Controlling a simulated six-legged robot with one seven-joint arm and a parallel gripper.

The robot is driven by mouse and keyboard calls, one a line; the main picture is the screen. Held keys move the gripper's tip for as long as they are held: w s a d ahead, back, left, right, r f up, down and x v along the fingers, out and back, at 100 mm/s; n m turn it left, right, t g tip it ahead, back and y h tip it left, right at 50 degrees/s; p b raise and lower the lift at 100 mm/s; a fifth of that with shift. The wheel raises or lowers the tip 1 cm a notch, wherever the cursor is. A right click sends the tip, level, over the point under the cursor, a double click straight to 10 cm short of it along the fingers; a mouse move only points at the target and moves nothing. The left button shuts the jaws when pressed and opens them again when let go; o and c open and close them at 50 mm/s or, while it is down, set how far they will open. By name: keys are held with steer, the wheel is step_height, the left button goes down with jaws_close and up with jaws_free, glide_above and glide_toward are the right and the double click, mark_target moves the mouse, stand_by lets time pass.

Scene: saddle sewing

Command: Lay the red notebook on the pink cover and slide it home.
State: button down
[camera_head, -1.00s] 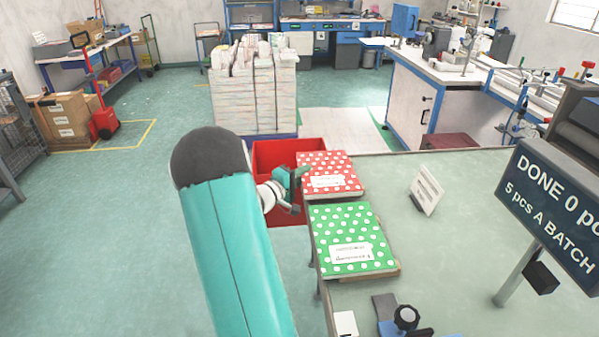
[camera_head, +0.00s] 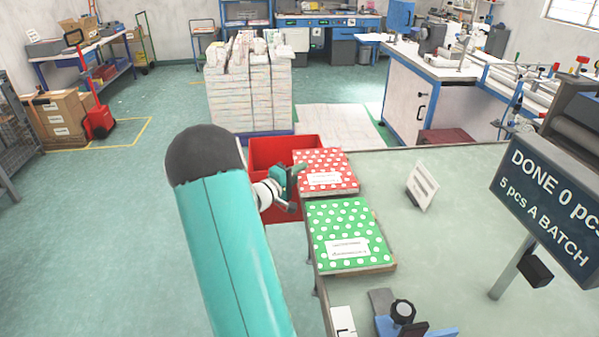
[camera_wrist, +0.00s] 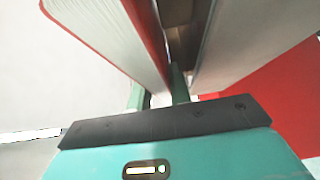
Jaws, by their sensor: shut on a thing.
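The red notebook (camera_head: 324,174), white-dotted with a white label, lies flat-looking at the table's far left corner, behind the green one. My gripper (camera_head: 288,184) is at its left edge, shut on it. In the wrist view the red-edged notebook (camera_wrist: 118,38) with white pages runs between my two fingers (camera_wrist: 160,92). Whether it rests on the table or is slightly raised, I cannot tell. I cannot make out a pink cover in either view.
A green dotted notebook (camera_head: 343,234) lies just in front, close to the red one. A red crate (camera_head: 268,152) stands below the table's left edge. A small white sign (camera_head: 421,187) and a display board (camera_head: 548,205) stand on the right. The table's middle (camera_head: 440,255) is clear.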

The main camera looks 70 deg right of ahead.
steer(key=shift+f, duration=0.1)
steer(key=c, duration=1.2)
jaws_free()
steer(key=shift+f, duration=0.1)
steer(key=shift+f, duration=0.2)
steer(key=shift+w+a, duration=0.1)
steer(key=w+a, duration=0.4)
steer(key=w, duration=0.4)
steer(key=shift+w+a, duration=0.25)
steer(key=shift+a, duration=0.15)
steer(key=shift+r, duration=0.1)
stand_by(0.4)
